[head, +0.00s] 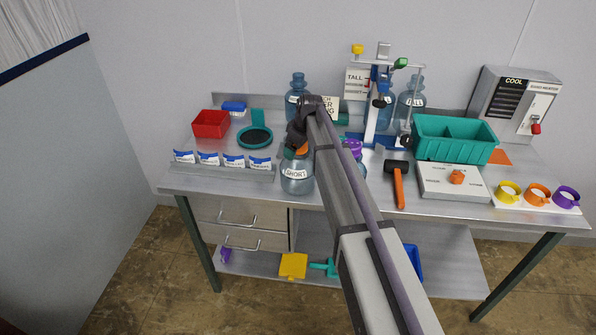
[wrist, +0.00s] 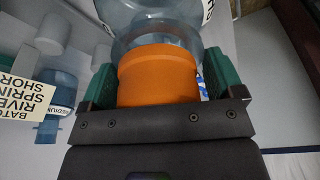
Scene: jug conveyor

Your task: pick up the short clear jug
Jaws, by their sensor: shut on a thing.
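The short clear jug (head: 297,178) is bluish and see-through, with a "SHORT" label and an orange cap (wrist: 158,78). It looks upright near the bench's front edge in the head view; I cannot tell whether its base touches the bench. My gripper (head: 301,147) is at the top of this jug, shut on the orange cap. In the wrist view the cap sits between my green finger pads, with the jug body (wrist: 160,20) beyond it. My arm hides part of the bench to the right of the jug.
Labelled cards (head: 233,160) stand left of the jug, near a red bin (head: 210,123) and a dark round tray (head: 255,137). Taller jugs (head: 297,97) stand behind. To the right are a purple-capped jug (head: 352,148), a mallet (head: 398,183) and a teal crate (head: 452,152).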

